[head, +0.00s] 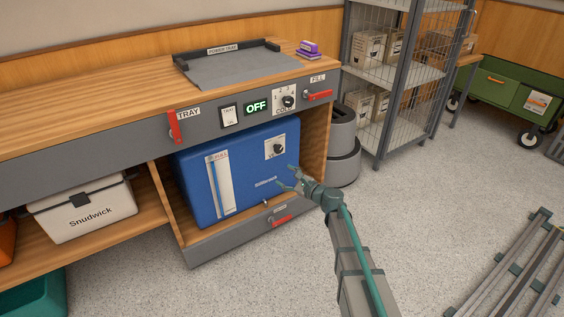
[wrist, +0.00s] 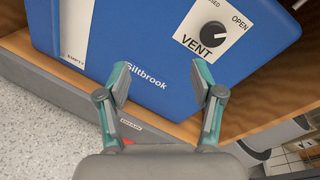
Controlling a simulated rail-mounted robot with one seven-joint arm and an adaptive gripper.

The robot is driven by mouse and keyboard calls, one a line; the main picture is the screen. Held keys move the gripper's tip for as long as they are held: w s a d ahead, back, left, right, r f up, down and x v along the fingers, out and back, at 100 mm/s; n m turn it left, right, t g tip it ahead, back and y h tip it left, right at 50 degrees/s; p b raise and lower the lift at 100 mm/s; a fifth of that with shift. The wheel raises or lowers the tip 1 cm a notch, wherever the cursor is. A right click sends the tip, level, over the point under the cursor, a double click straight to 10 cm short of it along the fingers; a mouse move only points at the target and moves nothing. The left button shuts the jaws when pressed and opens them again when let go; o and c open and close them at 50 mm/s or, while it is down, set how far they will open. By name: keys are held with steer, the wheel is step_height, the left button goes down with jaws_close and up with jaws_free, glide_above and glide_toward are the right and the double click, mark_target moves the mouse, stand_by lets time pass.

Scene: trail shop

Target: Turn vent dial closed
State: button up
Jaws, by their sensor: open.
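The vent dial (head: 279,149) is a black round knob on a white plate, at the upper right of the front of a blue box (head: 236,190). In the wrist view the dial (wrist: 213,34) shows large, with "VENT" below it and "OPEN" at its upper right. The label at its upper left is cut off by the frame edge. My gripper (head: 289,180) is open and empty, in front of the box, below and right of the dial. In the wrist view my gripper (wrist: 160,82) has its fingers spread, pointing at the box, with the dial beyond the right fingertip.
The box sits in a wooden bay under the counter (head: 100,92). Red handles (head: 174,127) and a "COLD" knob (head: 288,101) are on the panel above. Grey bins (head: 343,160) stand right of the bay. Open floor lies in front.

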mark_target(279, 149)
steer(key=w+d+r+m+t+h, duration=0.1)
steer(key=w+d+r+m+t, duration=0.2)
steer(key=w+m, duration=0.35)
steer(key=shift+m, duration=0.85)
steer(key=b+x, duration=0.1)
steer(key=x, duration=0.5)
steer(key=b+x, duration=0.1)
steer(key=x, duration=0.2)
steer(key=shift+s+a+b, duration=0.2)
steer(key=shift+a+b, duration=0.1)
steer(key=shift+a, duration=0.25)
steer(key=c, duration=1.1)
